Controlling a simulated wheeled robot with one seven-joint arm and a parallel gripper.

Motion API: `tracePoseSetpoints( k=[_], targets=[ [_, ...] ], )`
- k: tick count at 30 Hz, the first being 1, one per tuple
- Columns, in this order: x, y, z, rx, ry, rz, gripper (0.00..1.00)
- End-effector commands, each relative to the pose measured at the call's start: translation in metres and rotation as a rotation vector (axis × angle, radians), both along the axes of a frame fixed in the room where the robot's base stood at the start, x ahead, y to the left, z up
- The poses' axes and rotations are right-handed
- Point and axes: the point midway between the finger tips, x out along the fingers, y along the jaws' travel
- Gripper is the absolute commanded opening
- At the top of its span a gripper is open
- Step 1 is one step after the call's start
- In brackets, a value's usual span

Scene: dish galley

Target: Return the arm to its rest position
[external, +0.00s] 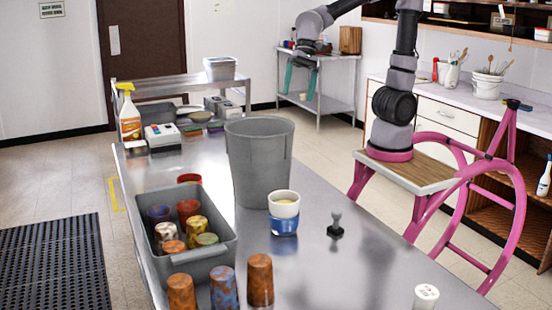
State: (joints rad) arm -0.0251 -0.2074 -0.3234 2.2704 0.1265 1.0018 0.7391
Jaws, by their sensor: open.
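My gripper (299,94) hangs at the top middle of the external view, pointing down. Its two teal fingers are apart, with nothing between them. In the picture it is above and to the right of the tall grey bin (259,165), clear of it. My arm rises from its base on the pink-framed stand at the right and bends over to the left; its top is cut off by the picture's edge.
A grey tub (222,255) of several cups stands on the steel table (330,190). A white cup (285,204) sits on a blue one (284,226), near a black stamp-like object (336,225).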

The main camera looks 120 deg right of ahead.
Motion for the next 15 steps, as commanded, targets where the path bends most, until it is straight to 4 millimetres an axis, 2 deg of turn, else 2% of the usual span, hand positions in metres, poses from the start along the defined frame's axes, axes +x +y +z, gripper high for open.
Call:
tracePoseSetpoints(
  k=[1, 6, 12, 15],
  targets=[
    [-0.014, 0.013, 0.014, -0.043, -0.068, 0.11, 1.0],
    [-0.06, 0.05, 0.042, -0.252, -0.276, 0.5, 1.0],
    [-0.102, 0.076, 0.056, -0.496, -0.441, 0.836, 1.0],
    [-0.113, 0.082, 0.058, -0.573, -0.478, 0.927, 1.0]
  ],
)
